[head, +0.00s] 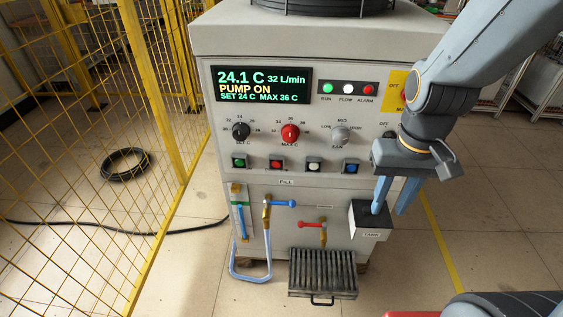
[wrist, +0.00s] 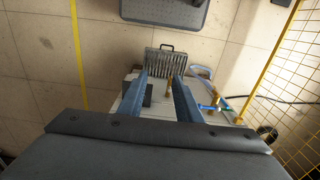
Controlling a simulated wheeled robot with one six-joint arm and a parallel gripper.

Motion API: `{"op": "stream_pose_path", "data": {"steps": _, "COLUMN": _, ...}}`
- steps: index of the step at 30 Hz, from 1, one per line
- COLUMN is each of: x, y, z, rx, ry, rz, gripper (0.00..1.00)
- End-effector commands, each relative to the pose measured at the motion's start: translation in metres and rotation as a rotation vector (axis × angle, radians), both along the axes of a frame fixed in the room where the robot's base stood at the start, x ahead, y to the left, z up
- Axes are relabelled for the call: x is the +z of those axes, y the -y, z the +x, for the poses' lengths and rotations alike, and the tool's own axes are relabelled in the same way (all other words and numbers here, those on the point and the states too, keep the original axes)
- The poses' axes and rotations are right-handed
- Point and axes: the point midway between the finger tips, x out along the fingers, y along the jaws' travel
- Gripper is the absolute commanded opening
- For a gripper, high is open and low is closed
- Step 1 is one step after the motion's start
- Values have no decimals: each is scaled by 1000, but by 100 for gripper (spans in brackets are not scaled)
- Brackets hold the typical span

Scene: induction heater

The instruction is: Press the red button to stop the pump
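A blue button (head: 350,167) is at the right end. The display (head: 262,85) reads "24.1 C, 32 L/min, PUMP ON". My gripper (head: 389,211) points down at the machine's right front, beside the tank box, right of and below the red button. Its blue fingers are apart with nothing seen between them; they also show apart in the wrist view (wrist: 162,76), where the red button is not visible.
Black, red and grey knobs (head: 290,133) are above the buttons. Below are a blue-handled tap (head: 280,203), a red-handled tap (head: 312,225), the tank box (head: 370,222) and a slotted grate (head: 322,275). Yellow mesh fencing (head: 150,70) stands left.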

Motion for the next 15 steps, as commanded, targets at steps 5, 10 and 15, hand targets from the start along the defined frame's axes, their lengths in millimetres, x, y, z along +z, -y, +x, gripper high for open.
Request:
{"op": "stream_pose_path", "data": {"steps": 5, "x": 0, "y": 0, "z": 0, "rx": 0, "ry": 0, "rz": 0, "gripper": 18}}
{"op": "stream_pose_path", "data": {"steps": 10, "x": 0, "y": 0, "z": 0, "rx": 0, "ry": 0, "rz": 0, "gripper": 0}}
{"op": "stream_pose_path", "data": {"steps": 15, "x": 0, "y": 0, "z": 0, "rx": 0, "ry": 0, "rz": 0, "gripper": 0}}
